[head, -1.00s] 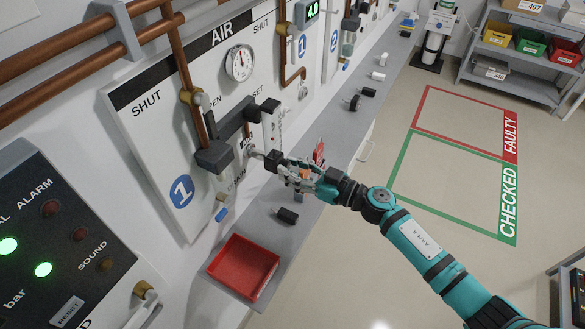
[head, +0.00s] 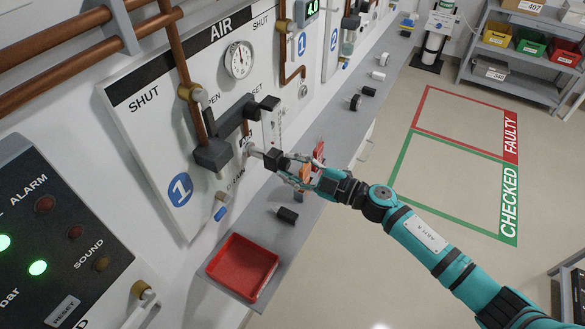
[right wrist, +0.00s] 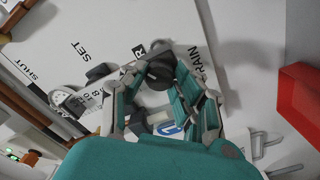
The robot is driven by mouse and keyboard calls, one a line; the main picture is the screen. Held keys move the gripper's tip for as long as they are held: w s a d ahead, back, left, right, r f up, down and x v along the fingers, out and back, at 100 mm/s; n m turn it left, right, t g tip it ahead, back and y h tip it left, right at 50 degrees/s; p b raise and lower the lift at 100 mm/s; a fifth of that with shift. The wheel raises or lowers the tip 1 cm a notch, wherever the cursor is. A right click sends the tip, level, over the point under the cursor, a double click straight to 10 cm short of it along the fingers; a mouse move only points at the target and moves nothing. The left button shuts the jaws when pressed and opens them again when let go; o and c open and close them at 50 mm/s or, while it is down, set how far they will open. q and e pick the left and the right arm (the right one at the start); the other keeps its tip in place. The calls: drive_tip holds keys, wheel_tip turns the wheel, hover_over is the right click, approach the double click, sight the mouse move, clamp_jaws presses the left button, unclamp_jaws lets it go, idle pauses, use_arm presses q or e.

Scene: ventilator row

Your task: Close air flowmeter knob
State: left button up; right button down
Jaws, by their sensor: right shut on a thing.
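The air flowmeter knob (head: 274,159) is small and black, on a metal stem low on the white AIR panel (head: 155,130). My right gripper (head: 283,163) is shut on this knob, reaching it from the right. In the right wrist view the dark knob (right wrist: 157,72) sits between the fingertips, which partly hide it. The flowmeter's pale upright tube (head: 271,125) stands above the stem, beside a black bracket (head: 232,130). Any marks on the knob are too small to read. My left gripper is not in view.
A grey shelf (head: 255,237) runs below the panel, with a red tray (head: 243,267) and a black cylindrical part (head: 287,215) on it. A red item (head: 318,152) stands behind my gripper. Copper pipes (head: 85,40) cross the upper left.

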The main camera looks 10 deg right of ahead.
drive_tip(key=n+b, duration=0.2)
drive_tip(key=n, duration=0.4)
drive_tip(key=shift+f, duration=0.15)
drive_tip(key=n+b, duration=0.2)
drive_tip(key=n, duration=0.3)
drive_tip(key=shift+n+b, duration=0.3)
drive_tip(key=shift+n, duration=0.1)
drive_tip(key=c, duration=1)
unclamp_jaws()
drive_tip(key=shift+s+d, duration=0.1)
drive_tip(key=shift+d, duration=0.1)
drive_tip(key=v, duration=1.1)
drive_tip(key=shift+s+d, duration=0.2)
drive_tip(key=shift+d, duration=0.1)
